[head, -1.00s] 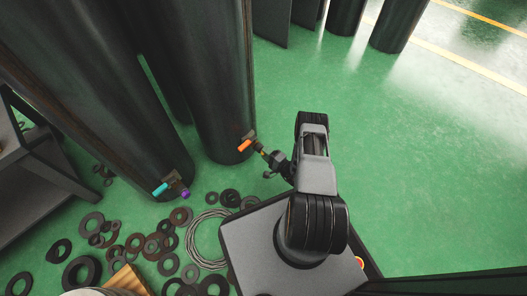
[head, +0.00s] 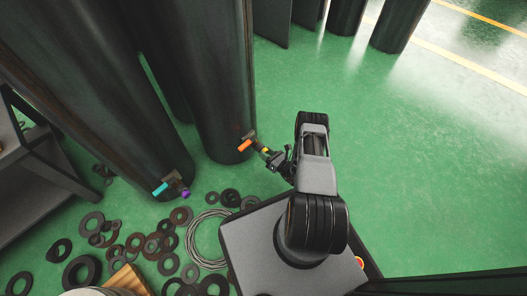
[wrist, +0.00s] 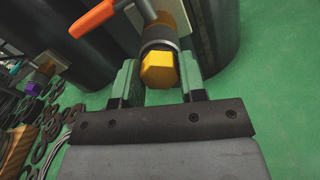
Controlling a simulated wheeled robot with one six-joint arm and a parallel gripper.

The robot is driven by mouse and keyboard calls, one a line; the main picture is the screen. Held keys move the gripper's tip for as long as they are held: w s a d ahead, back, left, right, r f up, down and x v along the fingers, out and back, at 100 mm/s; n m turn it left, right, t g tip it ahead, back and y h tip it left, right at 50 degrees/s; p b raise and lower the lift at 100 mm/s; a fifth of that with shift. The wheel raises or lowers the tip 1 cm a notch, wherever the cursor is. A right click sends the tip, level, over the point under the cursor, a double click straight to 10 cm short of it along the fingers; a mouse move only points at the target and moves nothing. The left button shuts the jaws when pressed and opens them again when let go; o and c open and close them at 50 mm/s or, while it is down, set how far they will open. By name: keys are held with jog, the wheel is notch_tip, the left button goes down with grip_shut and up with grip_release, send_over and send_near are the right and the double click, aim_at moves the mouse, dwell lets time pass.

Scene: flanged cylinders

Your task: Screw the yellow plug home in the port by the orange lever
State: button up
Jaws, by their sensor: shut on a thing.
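The yellow plug (wrist: 159,71) has a hex head and sits at the mouth of the dark port (wrist: 160,40), in line with it in the wrist view. How deep it sits is hidden. The orange lever (wrist: 92,19) is just left of the port; it also shows in the head view (head: 244,145). My gripper (wrist: 158,82) is shut on the yellow plug, one green-grey finger on each side of the head. In the head view my gripper (head: 272,156) is at the foot of the nearer-right dark cylinder, beside the plug (head: 265,150).
A second port with a teal lever (head: 160,189) and a purple plug (head: 186,194) is on the left cylinder (head: 100,100). Loose rings and a wire coil (head: 207,238) lie on the green floor. The floor on the right is clear.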

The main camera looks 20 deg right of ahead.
jog(key=shift+s+m, duration=0.15)
jog(key=shift+m, duration=0.85)
jog(key=o, duration=0.9)
